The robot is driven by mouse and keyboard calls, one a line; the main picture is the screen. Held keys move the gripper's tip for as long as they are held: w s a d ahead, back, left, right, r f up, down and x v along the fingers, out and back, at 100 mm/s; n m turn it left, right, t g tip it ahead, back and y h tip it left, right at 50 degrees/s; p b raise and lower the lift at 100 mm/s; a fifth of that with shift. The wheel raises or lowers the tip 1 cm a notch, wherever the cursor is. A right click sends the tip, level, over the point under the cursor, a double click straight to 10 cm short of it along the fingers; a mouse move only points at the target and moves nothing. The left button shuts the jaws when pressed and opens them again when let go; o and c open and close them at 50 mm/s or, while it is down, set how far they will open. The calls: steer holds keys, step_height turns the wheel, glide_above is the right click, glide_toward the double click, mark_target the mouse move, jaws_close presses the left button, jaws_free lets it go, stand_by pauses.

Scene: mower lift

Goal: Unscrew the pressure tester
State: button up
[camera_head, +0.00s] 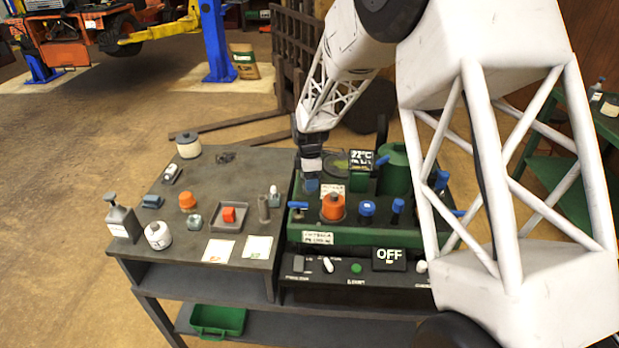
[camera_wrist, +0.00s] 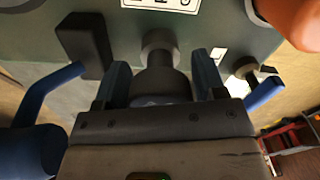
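My gripper (camera_head: 311,184) is at the left back of the green test unit (camera_head: 320,238), pointing down. In the wrist view its two bluish fingers (camera_wrist: 162,82) stand apart on either side of a dark round fitting (camera_wrist: 165,80) with a grey round end (camera_wrist: 159,43) against a dark green surface. Small gaps seem to show between the fingers and the fitting, so contact is not visible. I cannot tell for certain that this fitting is the pressure tester. An orange round part (camera_head: 333,207) sits on the unit, right of my gripper; orange also shows at the wrist view's upper right (camera_wrist: 296,18).
Blue-handled parts (camera_head: 367,211) stand along the unit; blue levers (camera_wrist: 48,92) (camera_wrist: 264,94) flank my gripper closely. A green cylinder (camera_head: 394,170) and a temperature display (camera_head: 361,160) stand behind. A display (camera_head: 390,256) reads OFF. The grey table (camera_head: 160,207) at left holds bottles and small parts.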

steer(key=c, duration=0.5)
steer(key=o, duration=0.9)
steer(key=shift+a, duration=0.1)
steer(key=m, duration=0.5)
steer(key=shift+m, duration=0.4)
steer(key=m, duration=0.5)
steer(key=shift+m, duration=0.4)
